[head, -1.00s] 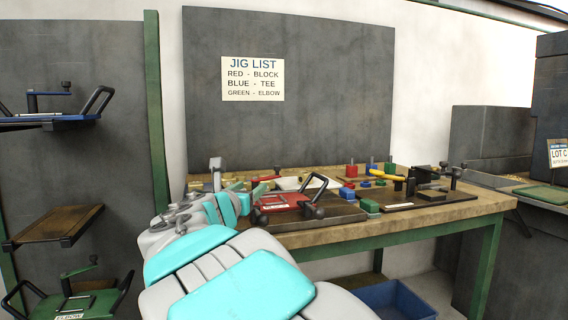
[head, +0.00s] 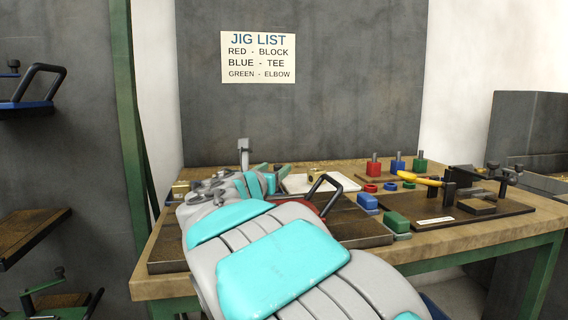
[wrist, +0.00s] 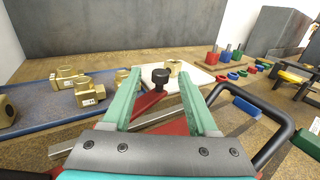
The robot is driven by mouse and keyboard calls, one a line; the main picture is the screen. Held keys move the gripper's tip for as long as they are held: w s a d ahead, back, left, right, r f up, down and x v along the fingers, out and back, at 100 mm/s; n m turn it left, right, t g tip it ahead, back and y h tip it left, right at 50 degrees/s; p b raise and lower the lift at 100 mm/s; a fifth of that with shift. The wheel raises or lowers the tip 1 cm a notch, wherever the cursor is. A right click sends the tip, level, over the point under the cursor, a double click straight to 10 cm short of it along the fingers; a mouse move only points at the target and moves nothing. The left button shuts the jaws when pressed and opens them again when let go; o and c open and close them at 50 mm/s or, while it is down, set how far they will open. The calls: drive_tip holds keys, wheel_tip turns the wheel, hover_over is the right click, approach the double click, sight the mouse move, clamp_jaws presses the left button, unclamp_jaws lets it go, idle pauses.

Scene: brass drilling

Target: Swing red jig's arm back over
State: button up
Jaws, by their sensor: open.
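The red jig (wrist: 175,127) lies under my gripper on a dark tray on the bench, mostly hidden by my gripper in the wrist view. Its black loop handle (wrist: 285,128) stands at the right; the handle (head: 322,183) also shows in the head view, where my arm hides most of the jig. A red arm (wrist: 148,103) with a black knob (wrist: 160,76) reaches out beyond the jig. My gripper (wrist: 161,84) is open, its two teal fingers on either side of the knob in the picture. I cannot tell whether they touch it.
Brass fittings (wrist: 88,92) lie on a blue tray (wrist: 45,106) at the left. A white board (wrist: 203,82) holds one brass part beyond the knob. Blue (head: 367,201) and green (head: 397,221) blocks, and a dark fixture with a yellow-handled tool (head: 420,180), sit to the right.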

drive_tip(key=x, duration=0.6)
drive_tip(key=shift+f, duration=0.1)
clamp_jaws()
idle(0.4)
idle(0.9)
